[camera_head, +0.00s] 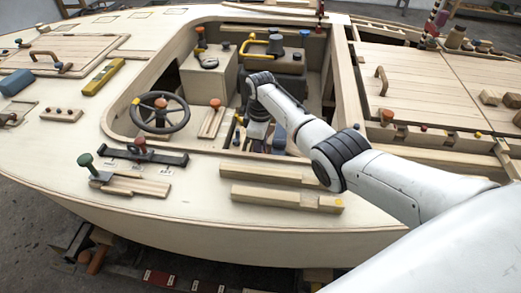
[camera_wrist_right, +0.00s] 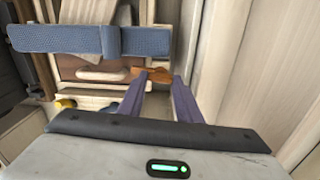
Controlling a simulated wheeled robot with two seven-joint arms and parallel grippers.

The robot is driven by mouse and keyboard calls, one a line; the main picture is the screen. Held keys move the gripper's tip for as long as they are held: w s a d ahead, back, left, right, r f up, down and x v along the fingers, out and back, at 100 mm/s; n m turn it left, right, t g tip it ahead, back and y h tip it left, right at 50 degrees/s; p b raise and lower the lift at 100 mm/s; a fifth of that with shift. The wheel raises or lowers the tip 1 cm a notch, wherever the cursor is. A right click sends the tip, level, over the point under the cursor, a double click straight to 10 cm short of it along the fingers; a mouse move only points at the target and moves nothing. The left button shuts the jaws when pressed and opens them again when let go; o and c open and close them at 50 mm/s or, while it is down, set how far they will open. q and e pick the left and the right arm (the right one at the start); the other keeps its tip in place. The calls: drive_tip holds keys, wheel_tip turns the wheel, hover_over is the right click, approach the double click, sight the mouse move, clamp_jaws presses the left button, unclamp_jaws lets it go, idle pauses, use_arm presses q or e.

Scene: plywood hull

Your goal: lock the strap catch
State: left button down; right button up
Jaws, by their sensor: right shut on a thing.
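A blue woven strap (camera_wrist_right: 60,38) runs across the top left of the right wrist view, with a thicker blue section (camera_wrist_right: 160,41) at its right end. Below it an orange-brown wooden piece (camera_wrist_right: 152,74), perhaps the catch's lever, lies between the tips of my right gripper (camera_wrist_right: 160,80). The gripper is shut on this piece; its exact contact is partly hidden. In the head view my right arm reaches down into the cockpit and its gripper is mostly hidden near a blue patch (camera_head: 279,137). My left gripper is not in view.
A pale wooden wall (camera_wrist_right: 225,60) stands close to the right of the gripper. In the head view, the steering wheel (camera_head: 159,112), a console (camera_head: 208,75) and deck blocks (camera_head: 285,197) surround the cockpit opening.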

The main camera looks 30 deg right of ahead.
drive_tip(key=m+p, duration=0.1)
drive_tip(key=m, duration=0.2)
drive_tip(key=shift+r, duration=0.1)
drive_tip(key=m+p, duration=0.1)
drive_tip(key=m, duration=0.3)
drive_tip(key=shift+d+m, duration=0.1)
drive_tip(key=shift+m, duration=0.3)
drive_tip(key=m, duration=0.4)
drive_tip(key=shift+d+p, duration=0.1)
drive_tip(key=shift+p, duration=0.2)
drive_tip(key=m, duration=0.5)
drive_tip(key=o, duration=1)
drive_tip(key=shift+o, duration=0.2)
